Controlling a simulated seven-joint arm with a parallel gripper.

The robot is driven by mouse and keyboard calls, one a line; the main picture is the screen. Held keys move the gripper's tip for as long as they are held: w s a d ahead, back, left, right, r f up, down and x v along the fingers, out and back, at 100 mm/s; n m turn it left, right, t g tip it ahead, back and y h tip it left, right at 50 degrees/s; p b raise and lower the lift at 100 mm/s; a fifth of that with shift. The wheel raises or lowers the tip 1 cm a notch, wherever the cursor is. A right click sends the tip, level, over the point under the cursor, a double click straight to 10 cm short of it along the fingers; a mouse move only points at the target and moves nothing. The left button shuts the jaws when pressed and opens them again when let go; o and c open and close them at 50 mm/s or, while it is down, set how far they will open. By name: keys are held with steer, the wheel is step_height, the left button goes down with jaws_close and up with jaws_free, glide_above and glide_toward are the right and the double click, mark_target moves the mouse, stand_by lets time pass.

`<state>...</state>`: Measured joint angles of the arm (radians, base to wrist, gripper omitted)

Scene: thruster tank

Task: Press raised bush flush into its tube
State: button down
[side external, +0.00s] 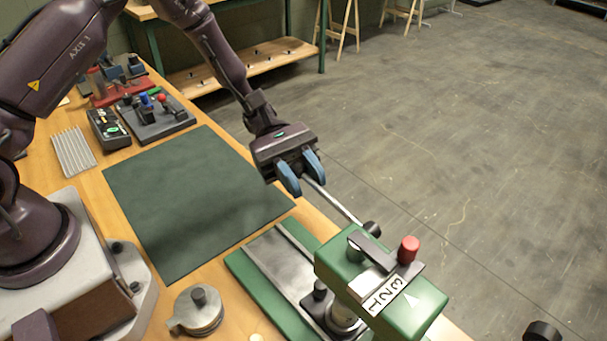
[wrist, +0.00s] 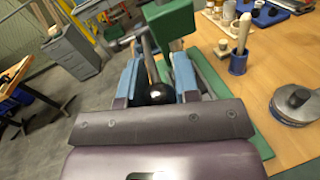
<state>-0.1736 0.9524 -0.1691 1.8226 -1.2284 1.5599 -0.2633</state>
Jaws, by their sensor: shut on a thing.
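My gripper (side external: 302,174) has its blue fingers closed around the ball end of a steel lever (side external: 338,203). In the wrist view the black ball knob (wrist: 159,94) sits between the fingers. The lever runs to the side of a green press head (side external: 400,300), which has a red knob (side external: 408,249) and a "1 2 3" label. Below the head are a dark round part (side external: 319,291) and a shiny metal cylinder (side external: 343,318). The head partly hides them, and I cannot tell which is the bush or tube, or whether the bush is raised.
A dark green mat (side external: 195,200) lies clear on the wooden bench. A round metal pot with a knob (side external: 199,310) stands near the press base (side external: 275,262). A black fixture (side external: 155,117) and a ribbed tray (side external: 73,152) are at the back. The wrist view shows a blue cup (wrist: 238,62).

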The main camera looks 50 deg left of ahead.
steer(key=shift+r, duration=0.1)
steer(key=d+r+n+t+y, duration=0.1)
steer(key=d+r+n+y, duration=0.1)
steer(key=d+r+y, duration=0.8)
steer(key=shift+d+r+t+y, duration=0.25)
steer(key=shift+d+t+y, duration=0.05)
steer(key=shift+y, duration=1.2)
steer(key=c, duration=0.9)
jaws_free()
steer(key=shift+o, duration=0.2)
steer(key=shift+a+r, duration=0.1)
